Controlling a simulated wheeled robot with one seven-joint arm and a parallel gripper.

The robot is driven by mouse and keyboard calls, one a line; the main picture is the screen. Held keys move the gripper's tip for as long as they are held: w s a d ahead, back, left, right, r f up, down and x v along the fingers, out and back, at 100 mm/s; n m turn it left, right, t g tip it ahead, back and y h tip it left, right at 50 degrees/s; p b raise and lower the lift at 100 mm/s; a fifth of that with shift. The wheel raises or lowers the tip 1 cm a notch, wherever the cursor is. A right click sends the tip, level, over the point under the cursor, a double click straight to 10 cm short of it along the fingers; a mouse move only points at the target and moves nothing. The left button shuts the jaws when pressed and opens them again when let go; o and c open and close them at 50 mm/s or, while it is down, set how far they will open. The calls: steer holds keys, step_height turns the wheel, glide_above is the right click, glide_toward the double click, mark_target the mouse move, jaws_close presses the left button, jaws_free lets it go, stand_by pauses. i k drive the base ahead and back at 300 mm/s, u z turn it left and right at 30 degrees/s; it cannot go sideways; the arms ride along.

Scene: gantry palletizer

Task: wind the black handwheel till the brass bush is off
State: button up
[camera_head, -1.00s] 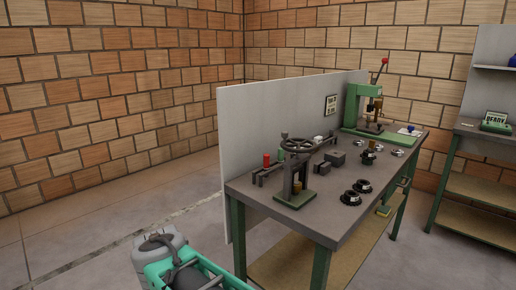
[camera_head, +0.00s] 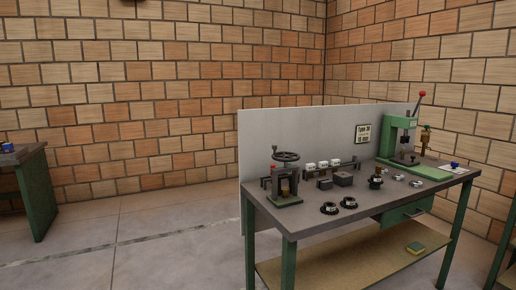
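The black handwheel (camera_head: 286,156) tops a small screw press (camera_head: 285,183) with a green base, at the left end of the workbench. A brass-coloured part (camera_head: 284,187), which looks like the bush, sits low inside the press frame below the wheel. It is too small to tell how it is seated. The whole press stands some way off from me, with nothing of mine touching it. My gripper is not in view.
The grey-topped workbench (camera_head: 330,214) carries black ringed parts (camera_head: 348,202), grey blocks (camera_head: 344,178) and a green lever press (camera_head: 408,145) at right. A grey panel (camera_head: 255,140) backs it. Another bench (camera_head: 38,190) stands far left. Floor at left is clear.

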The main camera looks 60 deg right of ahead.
mark_target(285, 159)
steer(key=z, duration=0.55)
steer(key=i, duration=0.35)
steer(key=z, duration=0.65)
steer(key=i, duration=0.8)
steer(key=u, duration=0.15)
